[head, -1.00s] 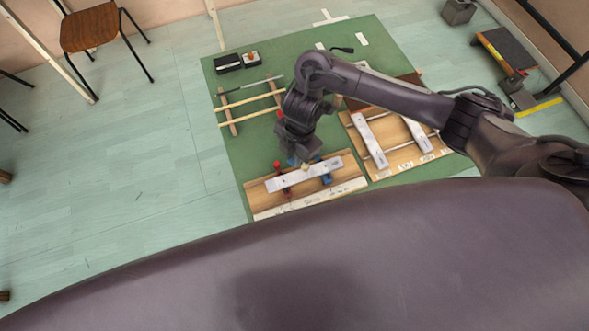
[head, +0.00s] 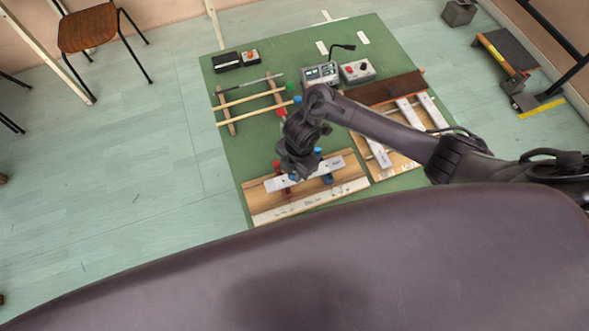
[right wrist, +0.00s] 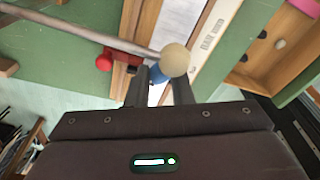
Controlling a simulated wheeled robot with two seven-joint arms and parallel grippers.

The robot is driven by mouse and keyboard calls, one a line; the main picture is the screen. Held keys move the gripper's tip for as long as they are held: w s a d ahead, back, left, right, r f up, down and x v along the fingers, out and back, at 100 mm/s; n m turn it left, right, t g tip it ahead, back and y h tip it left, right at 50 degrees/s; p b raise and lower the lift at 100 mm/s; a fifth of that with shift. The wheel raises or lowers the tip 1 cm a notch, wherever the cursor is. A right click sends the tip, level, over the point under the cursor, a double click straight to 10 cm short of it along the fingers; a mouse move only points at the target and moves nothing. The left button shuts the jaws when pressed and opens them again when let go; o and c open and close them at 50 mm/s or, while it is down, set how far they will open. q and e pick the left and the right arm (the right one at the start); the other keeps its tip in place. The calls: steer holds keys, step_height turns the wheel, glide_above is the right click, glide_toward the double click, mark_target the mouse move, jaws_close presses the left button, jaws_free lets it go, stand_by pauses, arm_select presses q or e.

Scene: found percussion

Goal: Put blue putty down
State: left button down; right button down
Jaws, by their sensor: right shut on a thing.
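My right gripper (head: 296,176) is just above the pale metal bar (head: 330,166) on the near left wooden board. In the right wrist view its jaws (right wrist: 163,77) are closed around a small blue lump, the blue putty (right wrist: 157,74), mostly hidden between the fingers. A beige ball (right wrist: 175,60) on a grey rod (right wrist: 85,31) shows at the fingertips; I cannot tell whether they touch. The same bar (right wrist: 176,25) lies beyond. My left gripper is out of view.
Red and blue clamps, one with a blue knob (head: 318,150), stand at the bar. A second wooden board with bars (head: 378,153) lies to the right. Control boxes (head: 357,71) and a wooden frame (head: 230,120) are farther back. The green mat (head: 228,160) has bare room at left.

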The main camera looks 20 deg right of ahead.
steer(key=shift+f, duration=0.15)
steer(key=c, duration=1.3)
jaws_free()
steer(key=r+p, duration=0.1)
steer(key=r, duration=0.3)
steer(key=d+r+p, duration=0.1)
steer(key=r, duration=0.3)
steer(key=r+p, duration=0.1)
steer(key=r, duration=0.3)
steer(key=shift+w+d+r, duration=0.15)
steer(key=shift+w, duration=0.15)
